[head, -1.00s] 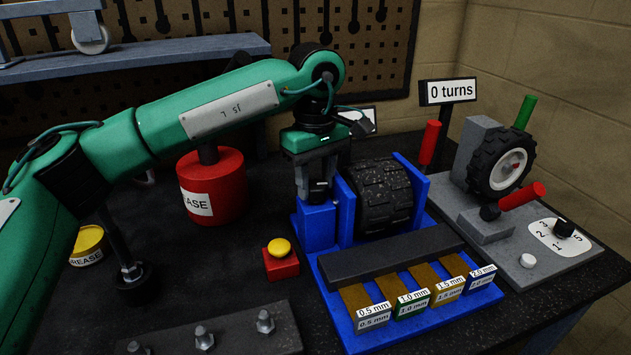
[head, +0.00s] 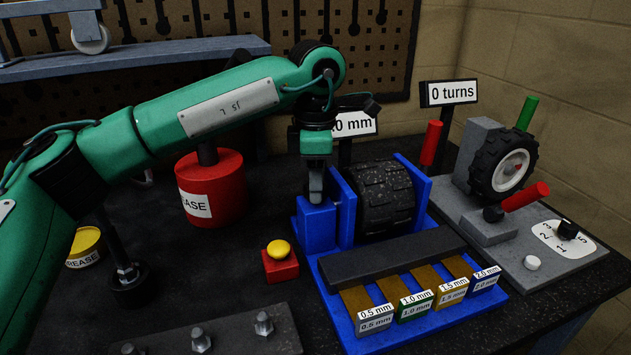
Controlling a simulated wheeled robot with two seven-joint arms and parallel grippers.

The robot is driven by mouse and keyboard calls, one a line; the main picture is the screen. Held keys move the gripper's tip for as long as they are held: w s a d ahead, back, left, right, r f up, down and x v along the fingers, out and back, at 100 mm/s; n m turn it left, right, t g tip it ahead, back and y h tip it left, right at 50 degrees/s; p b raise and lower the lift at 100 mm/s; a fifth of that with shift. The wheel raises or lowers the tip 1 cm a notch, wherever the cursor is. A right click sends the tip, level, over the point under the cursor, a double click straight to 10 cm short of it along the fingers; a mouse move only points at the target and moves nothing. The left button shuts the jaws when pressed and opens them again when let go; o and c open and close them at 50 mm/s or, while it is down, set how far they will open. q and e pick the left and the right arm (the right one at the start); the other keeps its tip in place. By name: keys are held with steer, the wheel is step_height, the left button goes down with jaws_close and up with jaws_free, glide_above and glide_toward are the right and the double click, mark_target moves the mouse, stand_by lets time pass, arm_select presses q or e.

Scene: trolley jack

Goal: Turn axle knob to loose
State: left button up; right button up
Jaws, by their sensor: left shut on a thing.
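My left gripper (head: 316,190) points down at the left end of the blue wheel stand (head: 318,228). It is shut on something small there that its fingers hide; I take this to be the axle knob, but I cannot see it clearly. The black wheel (head: 386,195) sits upright between the blue side plates, just right of the gripper. A sign (head: 355,124) behind the wheel reads "0 mm" at its visible end, its left part hidden by my gripper. My right gripper is not in view.
Labelled shims (head: 375,318) lie along the front of the blue stand. A red box with a yellow button (head: 279,249) and a red grease can (head: 212,190) stand left. At right are a grey fixture (head: 485,225) with a smaller wheel and a "0 turns" sign (head: 450,92).

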arm_select(q)
steer(key=n+b, duration=0.1)
steer(key=n, duration=0.4)
steer(key=shift+r+n, duration=0.1)
steer(key=shift+n, duration=2.1)
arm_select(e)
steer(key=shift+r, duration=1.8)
arm_select(q)
steer(key=o, duration=1)
steer(key=shift+c, duration=0.2)
steer(key=shift+b, duration=0.3)
step_height(320, 180, up, 14)
steer(key=p, duration=0.1)
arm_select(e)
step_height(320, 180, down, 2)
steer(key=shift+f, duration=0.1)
